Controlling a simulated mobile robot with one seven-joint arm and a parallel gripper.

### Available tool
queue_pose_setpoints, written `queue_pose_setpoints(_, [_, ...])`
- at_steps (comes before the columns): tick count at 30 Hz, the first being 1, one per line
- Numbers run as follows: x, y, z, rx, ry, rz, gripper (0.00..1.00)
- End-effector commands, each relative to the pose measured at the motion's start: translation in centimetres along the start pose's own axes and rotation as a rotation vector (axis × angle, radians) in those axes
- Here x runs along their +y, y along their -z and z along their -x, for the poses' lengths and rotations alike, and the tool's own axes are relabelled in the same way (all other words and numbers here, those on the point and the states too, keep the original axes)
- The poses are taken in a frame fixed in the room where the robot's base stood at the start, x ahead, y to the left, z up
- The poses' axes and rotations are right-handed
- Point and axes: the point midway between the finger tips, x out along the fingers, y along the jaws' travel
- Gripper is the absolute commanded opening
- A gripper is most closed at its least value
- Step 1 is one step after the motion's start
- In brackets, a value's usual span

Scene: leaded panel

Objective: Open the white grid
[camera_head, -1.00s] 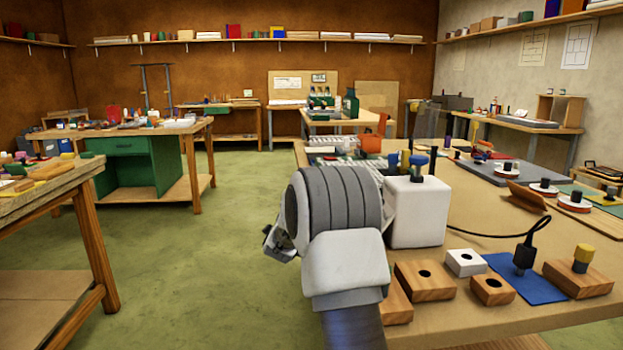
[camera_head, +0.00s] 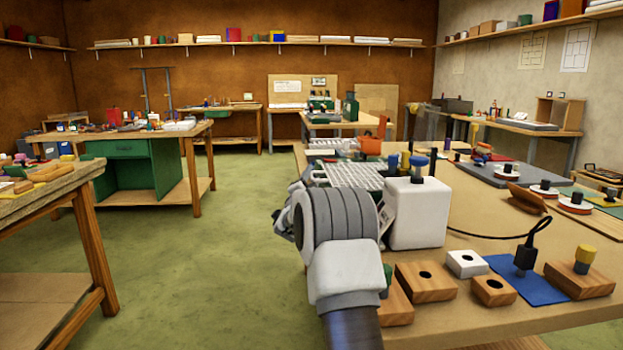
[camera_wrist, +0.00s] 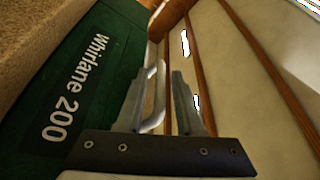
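The white grid (camera_head: 355,176) lies on the right-hand bench in the head view, behind my wrist and left of a white block. Its near part is hidden by my arm. My gripper's fingers are hidden in the head view. In the wrist view my gripper (camera_wrist: 163,78) has its two fingers apart. A pale curved handle bar (camera_wrist: 160,100) shows between them, close to the left finger, with a narrow gap to the right finger. I cannot tell whether it touches. A dark green surface marked "Whirlane 200" (camera_wrist: 72,90) fills the left. The grid is not clear in the wrist view.
The white block (camera_head: 418,212) stands close right of my wrist. Wooden blocks (camera_head: 425,288) and a blue mat (camera_head: 530,280) lie along the near bench edge. A black cable (camera_head: 490,236) crosses the bench. Green floor (camera_head: 200,255) to the left is free.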

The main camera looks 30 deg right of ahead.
Motion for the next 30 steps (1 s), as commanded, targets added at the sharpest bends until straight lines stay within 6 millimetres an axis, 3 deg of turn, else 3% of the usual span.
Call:
queue_pose_setpoints(1, [-0.02, 0.0, 0.01, 0.0, 0.0, 0.0, 0.25])
queue_pose_setpoints(5, [-0.02, 0.0, 0.02, 0.0, 0.0, 0.0, 0.02])
queue_pose_setpoints(6, [-0.02, 0.0, 0.02, 0.0, 0.0, 0.0, 0.0])
queue_pose_setpoints(30, [-0.02, -0.02, 0.03, 0.0, 0.0, 0.0, 0.0])
